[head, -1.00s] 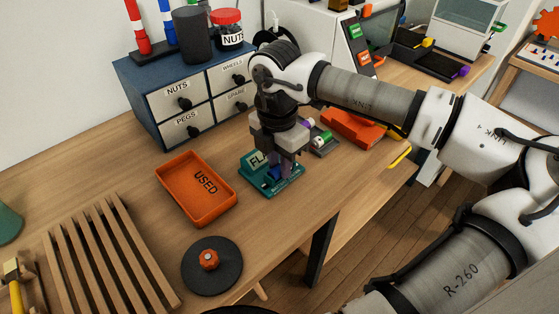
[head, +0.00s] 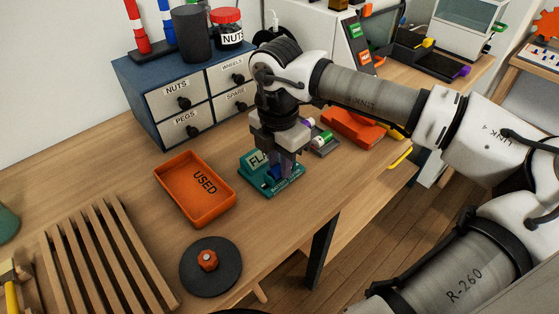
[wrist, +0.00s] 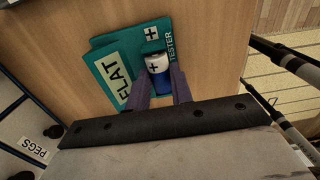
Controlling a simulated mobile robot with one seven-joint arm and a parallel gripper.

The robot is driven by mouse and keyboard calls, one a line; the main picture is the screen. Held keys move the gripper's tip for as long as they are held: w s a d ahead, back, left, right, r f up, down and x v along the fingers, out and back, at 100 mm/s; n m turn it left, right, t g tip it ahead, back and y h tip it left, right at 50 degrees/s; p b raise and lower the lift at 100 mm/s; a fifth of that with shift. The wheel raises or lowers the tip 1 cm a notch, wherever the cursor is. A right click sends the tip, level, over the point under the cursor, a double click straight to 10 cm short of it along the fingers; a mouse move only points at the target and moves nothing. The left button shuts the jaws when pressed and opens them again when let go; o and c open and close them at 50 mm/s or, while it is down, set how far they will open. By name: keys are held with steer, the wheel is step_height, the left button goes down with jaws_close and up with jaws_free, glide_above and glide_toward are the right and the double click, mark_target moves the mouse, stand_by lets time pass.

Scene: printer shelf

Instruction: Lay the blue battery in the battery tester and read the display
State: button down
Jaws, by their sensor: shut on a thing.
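The teal battery tester (head: 291,184) stands on the wooden bench, right of the orange USED tray (head: 168,184). It also shows in the wrist view (wrist: 138,40), where its display (wrist: 117,80) reads FLAT. The blue battery (wrist: 160,80), with a white end marked plus, lies in the tester's slot, the plus end towards the plus mark on the tester. My gripper (head: 281,168) points down over the tester, its fingers shut on the battery from both sides. In the head view the fingers hide most of the battery.
A grey holder with batteries (head: 322,142) and an orange object (head: 352,127) are behind the tester to the right. A blue drawer cabinet (head: 140,88) stands behind. A dark round disc with an orange knob (head: 211,265) and a slatted wooden rack (head: 105,255) are at the front left.

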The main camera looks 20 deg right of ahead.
steer(key=c, duration=1.1)
jaws_free()
steer(key=shift+c, duration=0.2)
steer(key=shift+r, duration=0.1)
steer(key=shift+r+p, duration=1.6)
steer(key=shift+r, duration=1.8)
